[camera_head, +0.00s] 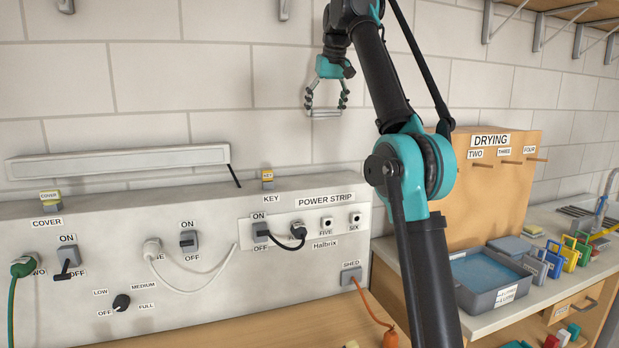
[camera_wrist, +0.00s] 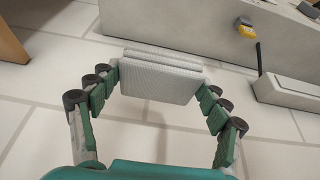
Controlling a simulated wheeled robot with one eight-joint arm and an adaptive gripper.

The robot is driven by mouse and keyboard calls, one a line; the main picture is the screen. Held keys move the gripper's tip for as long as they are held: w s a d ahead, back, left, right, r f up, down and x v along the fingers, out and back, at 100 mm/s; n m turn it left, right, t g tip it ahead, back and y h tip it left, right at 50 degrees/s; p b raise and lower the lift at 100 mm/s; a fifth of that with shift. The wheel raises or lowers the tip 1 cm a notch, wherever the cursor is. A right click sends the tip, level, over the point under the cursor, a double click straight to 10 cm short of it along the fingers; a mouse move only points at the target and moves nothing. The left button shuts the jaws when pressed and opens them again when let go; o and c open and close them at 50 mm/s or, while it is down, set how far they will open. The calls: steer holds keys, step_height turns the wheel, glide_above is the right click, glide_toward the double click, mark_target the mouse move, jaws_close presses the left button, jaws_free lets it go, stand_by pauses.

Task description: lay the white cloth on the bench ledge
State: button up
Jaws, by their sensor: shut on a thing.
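My gripper (camera_head: 326,100) is raised in front of the white tiled wall, above the grey switch panel. It is shut on the folded white cloth (camera_head: 324,113), which shows as a thin flat edge between the fingertips. In the wrist view the cloth (camera_wrist: 160,76) is a pale folded rectangle, gripped at its two sides by the fingers (camera_wrist: 160,90). The cloth is clear of any surface. A pale ledge (camera_head: 335,183) runs along the top of the panel below my gripper; I cannot tell if it is the bench ledge.
A yellow-and-grey key block (camera_head: 267,180) and a cover block (camera_head: 50,197) stand on the ledge. A long grey bar (camera_head: 120,161) is at its left. The wooden DRYING stand (camera_head: 490,200) and a blue-filled tray (camera_head: 485,275) are at right. Ledge right of the key block looks clear.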

mark_target(322, 182)
steer(key=shift+w+f, duration=0.1)
steer(key=shift+f, duration=0.35)
step_height(322, 182, down, 19)
stand_by(0.4)
steer(key=shift+f, duration=0.1)
steer(key=o, duration=1.3)
steer(key=shift+o, duration=0.2)
steer(key=v, duration=1.2)
